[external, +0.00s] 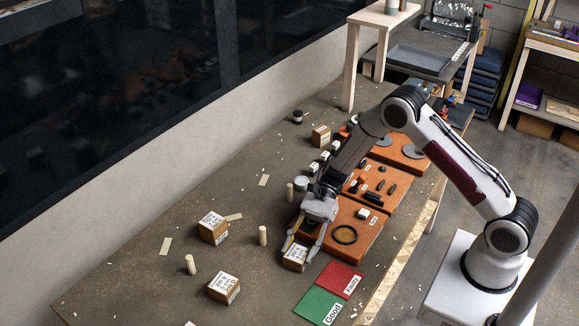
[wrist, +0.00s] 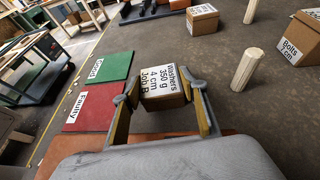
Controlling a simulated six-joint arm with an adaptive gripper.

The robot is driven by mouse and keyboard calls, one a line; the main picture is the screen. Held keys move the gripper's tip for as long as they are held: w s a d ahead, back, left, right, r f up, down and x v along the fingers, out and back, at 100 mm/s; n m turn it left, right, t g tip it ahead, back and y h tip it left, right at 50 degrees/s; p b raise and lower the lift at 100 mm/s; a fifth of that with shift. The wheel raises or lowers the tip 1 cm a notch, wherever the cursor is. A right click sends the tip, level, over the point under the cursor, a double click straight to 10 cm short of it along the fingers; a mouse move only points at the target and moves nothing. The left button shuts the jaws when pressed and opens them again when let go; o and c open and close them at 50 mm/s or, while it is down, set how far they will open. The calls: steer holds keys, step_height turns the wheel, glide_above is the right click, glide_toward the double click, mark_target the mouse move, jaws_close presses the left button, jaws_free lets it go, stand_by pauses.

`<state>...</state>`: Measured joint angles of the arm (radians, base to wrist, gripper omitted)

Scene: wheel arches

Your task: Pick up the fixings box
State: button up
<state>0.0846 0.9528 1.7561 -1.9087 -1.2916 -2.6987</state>
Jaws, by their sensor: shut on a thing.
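A small brown cardboard box with a white label (external: 294,257) is between my gripper's fingertips in the external view. The box is beside the near orange tray (external: 362,244). I cannot tell whether it touches the table. No label reading "fixings" is legible.
Similar boxes stand to the left (external: 212,228) and front left (external: 224,289). Upright wooden pegs (external: 262,235) stand between them. A red Faulty mat (external: 338,279) and green Good mat (external: 317,305) lie to the right of the held box. Orange trays with parts line the right side.

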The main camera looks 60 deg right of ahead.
mark_target(299, 249)
steer(key=shift+r, duration=0.2)
step_height(299, 249, up, 10)
steer(key=shift+f, duration=0.15)
stand_by(0.6)
stand_by(0.4)
